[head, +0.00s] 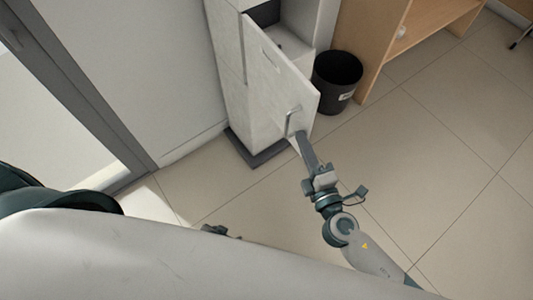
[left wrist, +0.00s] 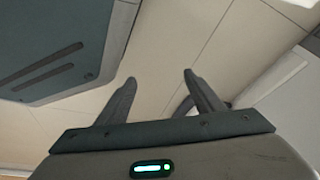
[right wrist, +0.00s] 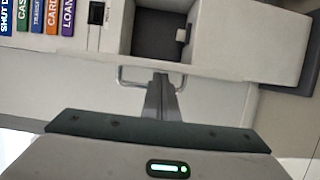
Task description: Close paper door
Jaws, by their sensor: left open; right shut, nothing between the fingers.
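The paper door (head: 272,75) is a pale panel on the narrow light-grey cabinet (head: 232,95). It stands swung open, with a dark opening visible behind its top. Its metal bar handle (head: 290,120) also shows in the right wrist view (right wrist: 124,80). My right gripper (head: 301,138) is at the door's lower free edge, beside the handle. In the right wrist view its fingers (right wrist: 162,80) are together and empty, overlapping the handle bar; whether they touch it I cannot tell. My left gripper (left wrist: 158,82) is open and empty above the floor, away from the door.
A black bin (head: 337,80) stands right of the door, next to a wooden shelf unit (head: 378,40). The right wrist view shows an open cabinet compartment (right wrist: 158,38) and several coloured labelled spines (right wrist: 50,18). Tiled floor (head: 430,150) is clear on the right.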

